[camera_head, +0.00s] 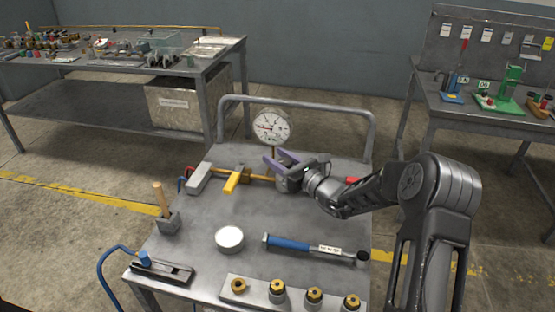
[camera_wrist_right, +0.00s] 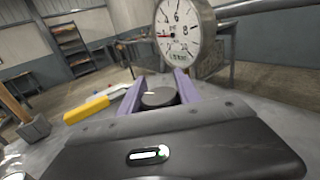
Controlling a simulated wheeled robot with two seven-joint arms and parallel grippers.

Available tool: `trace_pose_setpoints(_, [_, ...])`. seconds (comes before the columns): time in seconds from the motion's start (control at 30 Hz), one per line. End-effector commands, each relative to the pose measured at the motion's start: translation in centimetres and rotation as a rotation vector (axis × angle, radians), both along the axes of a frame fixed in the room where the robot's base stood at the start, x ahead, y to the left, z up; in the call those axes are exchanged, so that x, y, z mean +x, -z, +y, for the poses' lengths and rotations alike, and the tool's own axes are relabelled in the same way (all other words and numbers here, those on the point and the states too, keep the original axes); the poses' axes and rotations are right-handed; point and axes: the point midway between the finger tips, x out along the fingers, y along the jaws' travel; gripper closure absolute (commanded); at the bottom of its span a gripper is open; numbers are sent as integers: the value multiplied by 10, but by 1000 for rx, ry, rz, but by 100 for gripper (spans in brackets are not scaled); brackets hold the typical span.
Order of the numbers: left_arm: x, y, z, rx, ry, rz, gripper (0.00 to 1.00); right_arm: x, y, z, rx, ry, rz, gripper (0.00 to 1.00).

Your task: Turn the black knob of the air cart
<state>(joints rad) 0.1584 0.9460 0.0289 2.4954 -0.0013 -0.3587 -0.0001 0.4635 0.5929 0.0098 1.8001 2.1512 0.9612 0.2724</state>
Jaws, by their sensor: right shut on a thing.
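The black knob (camera_wrist_right: 158,97) shows in the right wrist view, between the two purple fingers of my right gripper (camera_wrist_right: 160,88). My right gripper (camera_head: 279,160) is shut on the knob at the back of the cart top, below the gauge. In the head view the gripper hides the knob. The air cart (camera_head: 190,240) is a grey metal table with a tube-frame handle at its back. A round white dial gauge (camera_head: 271,127) stands behind the gripper; it also shows large in the right wrist view (camera_wrist_right: 182,30), its needle at the left of the dial. My left gripper is out of view.
A yellow-handled lever (camera_head: 237,180) sits on the pipe left of my gripper. A blue-handled torque wrench (camera_head: 310,246), a white round tin (camera_head: 229,239), a wooden-handled tool (camera_head: 163,203) and several brass fittings lie on the cart. Workbenches stand behind on both sides.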

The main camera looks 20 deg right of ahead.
Motion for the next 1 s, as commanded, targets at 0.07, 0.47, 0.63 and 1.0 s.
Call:
trace_pose_setpoints(0.07, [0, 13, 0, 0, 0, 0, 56, 1, 2, -1, 1, 36, -6, 100])
trace_pose_setpoints(0.47, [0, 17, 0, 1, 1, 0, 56, 1, -1, -3, 0, 91, -1, 100])
trace_pose_setpoints(0.63, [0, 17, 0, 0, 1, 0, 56, 1, 0, -3, 0, 91, -1, 47])
trace_pose_setpoints(1.0, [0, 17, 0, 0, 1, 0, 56, 0, 0, -3, 1, 90, 0, 39])
